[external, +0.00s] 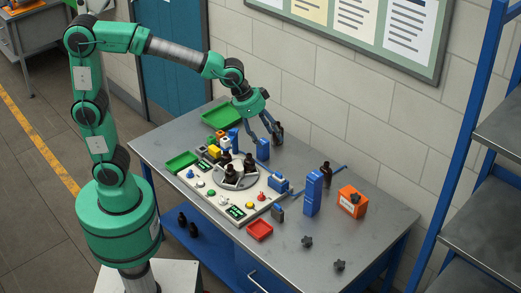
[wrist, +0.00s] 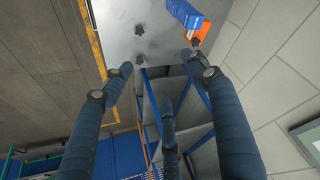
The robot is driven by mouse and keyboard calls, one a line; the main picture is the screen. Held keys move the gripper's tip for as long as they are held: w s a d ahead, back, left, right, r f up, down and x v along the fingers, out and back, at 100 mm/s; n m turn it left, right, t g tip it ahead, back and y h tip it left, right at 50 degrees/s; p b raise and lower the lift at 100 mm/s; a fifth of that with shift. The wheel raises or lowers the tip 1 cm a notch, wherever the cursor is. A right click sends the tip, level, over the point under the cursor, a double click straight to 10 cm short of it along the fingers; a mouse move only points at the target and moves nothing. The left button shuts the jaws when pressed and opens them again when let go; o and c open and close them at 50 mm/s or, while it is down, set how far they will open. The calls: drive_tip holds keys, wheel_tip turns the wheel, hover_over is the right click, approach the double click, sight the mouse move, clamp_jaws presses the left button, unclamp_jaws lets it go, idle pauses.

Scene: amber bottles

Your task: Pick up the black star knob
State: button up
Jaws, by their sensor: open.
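Two loose black star knobs lie on the grey bench top near its front right corner in the external view, one to the left (external: 307,241) and one nearer the edge (external: 339,264). My gripper (external: 265,141) is open and empty above the far side of the bench, well away from the loose knobs. Its spread fingers show in the wrist view (wrist: 156,62).
A blue tower (external: 312,194) and an amber bottle (external: 326,173) stand by the orange box. A control panel (external: 218,205) with bottles, green trays and a red tray (external: 260,230) fill the left and middle. Blue shelving (external: 455,170) stands at right.

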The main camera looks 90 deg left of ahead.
drive_tip(key=w+a+f+p, duration=0.2)
drive_tip(key=w+f, duration=0.3)
drive_tip(key=w, duration=0.4)
drive_tip(key=w+a+f+p, duration=0.2)
drive_tip(key=w+a+f, duration=0.15)
drive_tip(key=w, duration=0.65)
drive_tip(key=w+a+f+p, duration=0.1)
drive_tip(key=w+a+f, duration=0.1)
drive_tip(key=w+f, duration=0.4)
drive_tip(key=w+a+f+p, duration=0.2)
drive_tip(key=w+f, duration=0.4)
drive_tip(key=f, duration=0.5)
drive_tip(key=shift+w+a+n+g, duration=0.2)
drive_tip(key=shift+a+n+g, duration=0.05)
drive_tip(key=shift+n+g, duration=0.05)
drive_tip(key=shift+f, duration=0.2)
hover_over(354, 196)
drive_tip(key=s, duration=0.3)
wheel_tip(354, 196, down, 8)
drive_tip(key=shift+w+r, duration=0.2)
drive_tip(key=shift+w, duration=0.05)
drive_tip(key=shift+d+f, duration=0.1)
drive_tip(key=shift+f, duration=0.05)
drive_tip(key=shift+x, duration=2.45)
drive_tip(key=shift+w, duration=0.1)
